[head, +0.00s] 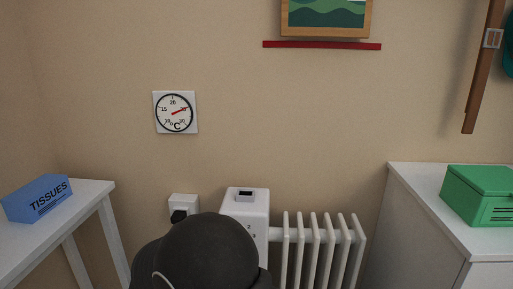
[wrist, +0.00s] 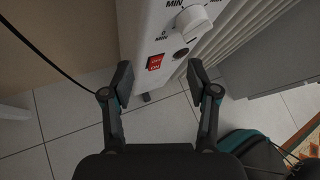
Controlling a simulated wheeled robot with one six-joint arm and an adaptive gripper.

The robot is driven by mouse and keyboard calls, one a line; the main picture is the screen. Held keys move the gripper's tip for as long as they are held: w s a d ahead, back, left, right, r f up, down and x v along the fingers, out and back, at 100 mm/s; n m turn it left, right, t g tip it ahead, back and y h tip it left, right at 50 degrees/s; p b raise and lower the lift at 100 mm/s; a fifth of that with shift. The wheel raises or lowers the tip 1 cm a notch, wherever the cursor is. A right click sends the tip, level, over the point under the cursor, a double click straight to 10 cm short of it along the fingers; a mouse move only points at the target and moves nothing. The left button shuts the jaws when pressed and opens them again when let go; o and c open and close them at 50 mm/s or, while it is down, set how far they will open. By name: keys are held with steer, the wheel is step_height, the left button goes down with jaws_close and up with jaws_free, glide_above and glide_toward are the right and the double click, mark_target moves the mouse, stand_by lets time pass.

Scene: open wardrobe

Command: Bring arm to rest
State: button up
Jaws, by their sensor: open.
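My gripper (wrist: 156,85) is open and empty in the wrist view. Its two fingers stand apart in front of the lower front of a white heater panel. Between and just above the fingertips are a red switch (wrist: 154,63) marked ON and a round dark socket or button. A white knob (wrist: 193,20) with MIN markings sits above them. In the head view a dark rounded part of my arm covers part of the heater (head: 247,207). The gripper itself is hidden there.
The heater's white fins (head: 318,245) stand against the wall. A white table with a blue tissue box (head: 38,198) is at left. A white cabinet (head: 425,205) with a green box (head: 480,196) is at right. A dial thermometer (head: 175,112) hangs on the wall. A black cable (wrist: 50,45) runs beside the heater.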

steer(key=s+d+r+m+g+y, duration=0.1)
steer(key=s+d+r+m+y, duration=0.1)
steer(key=s+d+r+m, duration=0.4)
steer(key=s+d+r+m+g+y, duration=0.1)
steer(key=s+d+r+m+y, duration=0.1)
steer(key=s+d+r+m, duration=0.5)
steer(key=s+d+r+m+g+y, duration=0.2)
steer(key=s+d+r+m, duration=0.4)
steer(key=s+d+m, duration=0.4)
steer(key=d+m, duration=0.6)
steer(key=m, duration=0.3)
steer(key=shift+s+r+y, duration=0.25)
steer(key=shift+s+y, duration=0.05)
steer(key=shift+y, duration=0.1)
